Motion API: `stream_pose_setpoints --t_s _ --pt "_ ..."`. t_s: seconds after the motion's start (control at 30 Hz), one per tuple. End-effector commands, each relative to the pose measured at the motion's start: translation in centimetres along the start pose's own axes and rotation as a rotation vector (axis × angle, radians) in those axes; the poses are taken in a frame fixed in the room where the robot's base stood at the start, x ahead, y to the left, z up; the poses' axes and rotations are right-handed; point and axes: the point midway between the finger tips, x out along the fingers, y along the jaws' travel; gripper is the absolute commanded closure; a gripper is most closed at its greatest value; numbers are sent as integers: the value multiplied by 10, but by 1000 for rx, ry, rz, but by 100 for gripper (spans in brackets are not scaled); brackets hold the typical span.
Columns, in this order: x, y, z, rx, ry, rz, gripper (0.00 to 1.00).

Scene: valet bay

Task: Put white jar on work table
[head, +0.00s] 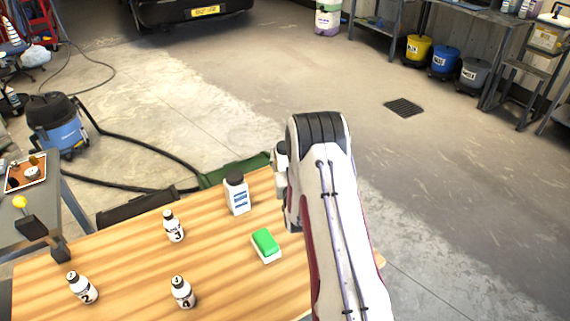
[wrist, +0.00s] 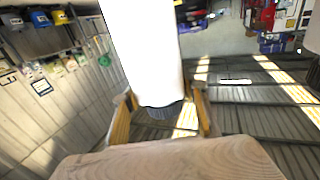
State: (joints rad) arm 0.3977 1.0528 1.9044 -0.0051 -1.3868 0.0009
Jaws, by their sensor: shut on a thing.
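In the head view my arm hides the gripper and the jar. The wooden work table (head: 115,268) fills the lower left of the head view. I cannot tell the jar's height or whether it touches anything.
On the table stand a white bottle with a blue label (head: 237,196), small bottles numbered 2 (head: 82,289), 3 (head: 173,229) and 4 (head: 182,294), and a green-topped block (head: 266,244). Bare wood shows between them.

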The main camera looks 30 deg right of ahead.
Motion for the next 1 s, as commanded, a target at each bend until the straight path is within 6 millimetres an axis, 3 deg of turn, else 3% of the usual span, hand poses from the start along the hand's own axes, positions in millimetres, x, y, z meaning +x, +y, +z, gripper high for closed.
stream_pose_setpoints --t_s 0.23,0.67,1.0 --pt "0 0 2 0 3 0 94" --pt "0 0 34 0 3 0 94" --pt "0 0 36 0 4 0 94"
